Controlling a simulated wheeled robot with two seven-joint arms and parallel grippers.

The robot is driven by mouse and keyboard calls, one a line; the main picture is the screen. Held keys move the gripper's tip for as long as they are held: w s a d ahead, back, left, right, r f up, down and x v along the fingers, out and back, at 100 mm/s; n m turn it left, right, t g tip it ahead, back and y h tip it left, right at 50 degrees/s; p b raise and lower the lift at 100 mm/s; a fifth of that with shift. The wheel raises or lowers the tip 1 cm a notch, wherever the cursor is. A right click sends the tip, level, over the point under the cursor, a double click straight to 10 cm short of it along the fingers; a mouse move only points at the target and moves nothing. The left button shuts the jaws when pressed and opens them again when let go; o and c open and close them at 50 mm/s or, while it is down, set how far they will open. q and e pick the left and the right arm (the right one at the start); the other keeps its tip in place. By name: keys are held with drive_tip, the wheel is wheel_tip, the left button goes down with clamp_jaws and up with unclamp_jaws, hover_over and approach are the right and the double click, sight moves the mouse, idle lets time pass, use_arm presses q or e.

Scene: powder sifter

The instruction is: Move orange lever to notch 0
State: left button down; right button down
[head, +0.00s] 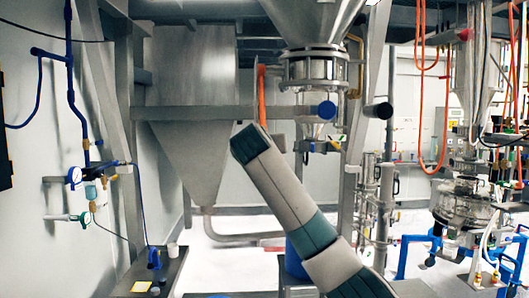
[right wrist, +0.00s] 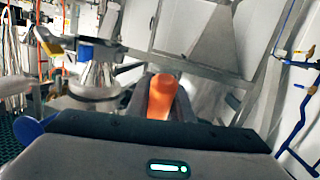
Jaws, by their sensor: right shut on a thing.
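In the head view my right forearm and wrist hide the fingers and the lower part of the lever. No notch markings can be made out. My left gripper is in neither view.
A grey hopper (head: 192,75) hangs behind a horizontal steel beam (head: 175,113). A steel sifter funnel (head: 315,18) with a clamp ring stands right of the lever. Blue pipes (head: 72,90) run along the left wall. Orange hoses (head: 421,45) hang at the right.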

drive_tip(key=shift+s+r+g, duration=0.25)
drive_tip(key=shift+s+r, duration=0.15)
drive_tip(key=shift+s, duration=0.25)
drive_tip(key=shift+s+r+g, duration=0.25)
drive_tip(key=shift+s+r, duration=0.15)
drive_tip(key=shift+s, duration=0.25)
drive_tip(key=shift+y, duration=0.3)
drive_tip(key=c, duration=1.6)
unclamp_jaws()
drive_tip(key=shift+o, duration=0.2)
drive_tip(key=shift+s+f, duration=0.1)
drive_tip(key=shift+s+a, duration=0.1)
drive_tip(key=shift+s, duration=0.1)
drive_tip(key=b+v, duration=0.9)
drive_tip(key=v, duration=0.8)
